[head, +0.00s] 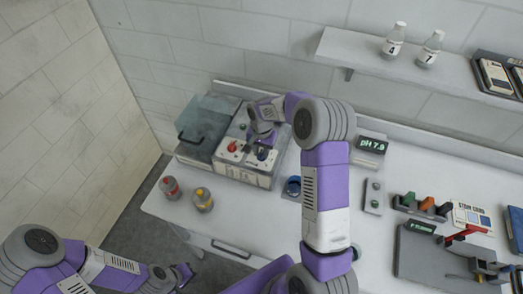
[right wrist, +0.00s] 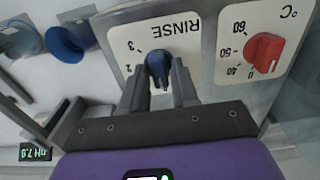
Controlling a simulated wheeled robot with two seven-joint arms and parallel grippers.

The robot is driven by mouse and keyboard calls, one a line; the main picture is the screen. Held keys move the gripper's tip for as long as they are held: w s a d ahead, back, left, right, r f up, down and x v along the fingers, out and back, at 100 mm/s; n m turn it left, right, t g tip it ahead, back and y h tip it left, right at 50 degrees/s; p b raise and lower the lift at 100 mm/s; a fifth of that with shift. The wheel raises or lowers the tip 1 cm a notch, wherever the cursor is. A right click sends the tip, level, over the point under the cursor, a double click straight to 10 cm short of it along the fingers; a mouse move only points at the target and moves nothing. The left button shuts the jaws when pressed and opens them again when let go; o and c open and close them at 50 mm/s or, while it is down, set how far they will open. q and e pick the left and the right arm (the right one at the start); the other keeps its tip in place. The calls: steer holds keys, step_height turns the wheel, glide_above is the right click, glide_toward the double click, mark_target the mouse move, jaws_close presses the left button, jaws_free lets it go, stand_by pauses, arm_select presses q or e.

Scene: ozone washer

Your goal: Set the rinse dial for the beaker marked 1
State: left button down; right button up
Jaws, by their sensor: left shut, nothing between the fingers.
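The rinse dial is a dark blue knob (right wrist: 158,65) on a white panel marked RINSE, upside down in the right wrist view. A 2 and a 3 are legible beside it. The fingers of my right gripper (right wrist: 160,88) are on both sides of the knob; I cannot tell whether they press on it. In the head view my right gripper (head: 262,137) is over the washer's front panel (head: 225,162). My left gripper (head: 185,274) is shut and empty at lower left, away from the washer. I cannot make out a beaker marked 1.
A red temperature dial (right wrist: 264,52) is beside the rinse panel. A red-topped jar (head: 170,188) and a yellow-topped jar (head: 203,200) stand before the washer. A pH display (head: 371,145) stands right of my arm. Bottles marked 4 (head: 394,41) and 7 (head: 430,48) are on the shelf.

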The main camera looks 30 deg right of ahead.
jaws_close()
steer(key=shift+m, duration=0.3)
steer(key=m+b, duration=0.1)
steer(key=m, duration=0.1)
steer(key=shift+m+b, duration=0.3)
steer(key=shift+b, duration=0.05)
steer(key=shift+m, duration=1.2)
steer(key=shift+r+m, duration=0.1)
steer(key=shift+m, duration=1.4)
steer(key=shift+o, duration=1.7)
jaws_free()
